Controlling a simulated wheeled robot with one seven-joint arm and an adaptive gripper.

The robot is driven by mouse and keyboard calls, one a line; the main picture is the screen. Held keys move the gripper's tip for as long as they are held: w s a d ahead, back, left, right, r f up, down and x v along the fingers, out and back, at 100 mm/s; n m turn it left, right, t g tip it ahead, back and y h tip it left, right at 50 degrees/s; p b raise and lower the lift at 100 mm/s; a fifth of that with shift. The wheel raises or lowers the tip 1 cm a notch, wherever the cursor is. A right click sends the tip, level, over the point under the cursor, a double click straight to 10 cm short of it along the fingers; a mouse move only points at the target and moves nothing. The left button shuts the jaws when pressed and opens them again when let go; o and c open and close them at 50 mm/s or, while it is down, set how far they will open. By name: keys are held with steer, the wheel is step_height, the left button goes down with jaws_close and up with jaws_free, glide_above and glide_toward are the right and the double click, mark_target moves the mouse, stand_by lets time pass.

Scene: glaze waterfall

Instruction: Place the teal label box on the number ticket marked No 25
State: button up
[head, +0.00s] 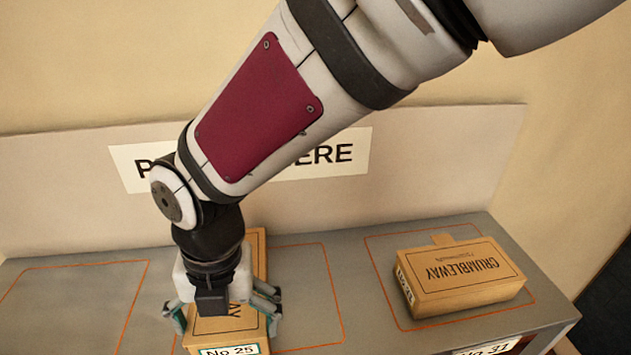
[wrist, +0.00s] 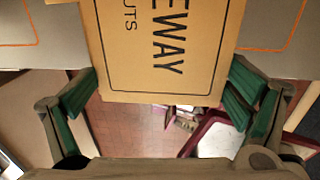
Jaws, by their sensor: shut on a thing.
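A cardboard box (head: 215,328) is between the fingers of my gripper (head: 222,311), which is shut on it. Its near end bears a white label with a teal edge, reading No 25 (head: 230,350), cut by the bottom of the head view. In the wrist view the box (wrist: 165,45) shows its lettered top, with a green finger of my gripper (wrist: 162,88) on each side. I cannot tell whether the box touches the shelf. No separate ticket marked No 25 is visible on the shelf edge in the head view.
A sign (head: 335,156) hangs behind.

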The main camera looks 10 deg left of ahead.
steer(key=w+d, duration=0.2)
steer(key=w, duration=0.1)
steer(key=w+d, duration=0.1)
steer(key=shift+w+d+f+b, duration=0.25)
steer(key=shift+w+f+b, duration=0.05)
steer(key=shift+f, duration=0.1)
step_height(320, 180, down, 3)
steer(key=shift+f+b, duration=0.2)
steer(key=shift+b, duration=0.9)
steer(key=shift+s, duration=0.1)
steer(key=o, duration=1)
